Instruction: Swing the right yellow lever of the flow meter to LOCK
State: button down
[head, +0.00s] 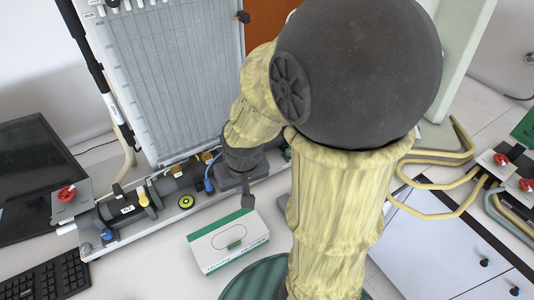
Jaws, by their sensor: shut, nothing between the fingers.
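The flow meter (127,211) is a dark cylinder with a pale label, low at the left on the base of the manometer board (170,75). My arm hides the right part of the base.
A white and green glove box (228,241) lies on the bench just below my gripper. A red valve handle (67,194), monitor (35,175) and keyboard (45,281) are at left.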

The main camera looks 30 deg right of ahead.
jog(key=w+d+r+m+g+y+p, duration=0.1)
jog(key=w+d+m+y+p, duration=0.1)
jog(key=w+d+m, duration=0.4)
jog(key=w+d+r+m+g+y+p, duration=0.1)
jog(key=w+d+m, duration=0.4)
jog(key=d+m, duration=0.5)
jog(key=d+y+p, duration=0.1)
jog(key=d, duration=0.4)
jog(key=shift+w+r+m+g, duration=0.2)
jog(key=shift+w+m+g, duration=0.1)
jog(key=shift+w, duration=0.1)
jog(key=shift+f+p, duration=0.15)
jog(key=shift+p, duration=0.2)
jog(key=a+f+p, duration=0.5)
jog(key=a+f, duration=0.2)
jog(key=f, duration=0.2)
jog(key=shift+a, duration=0.35)
jog(key=shift+m, duration=0.3)
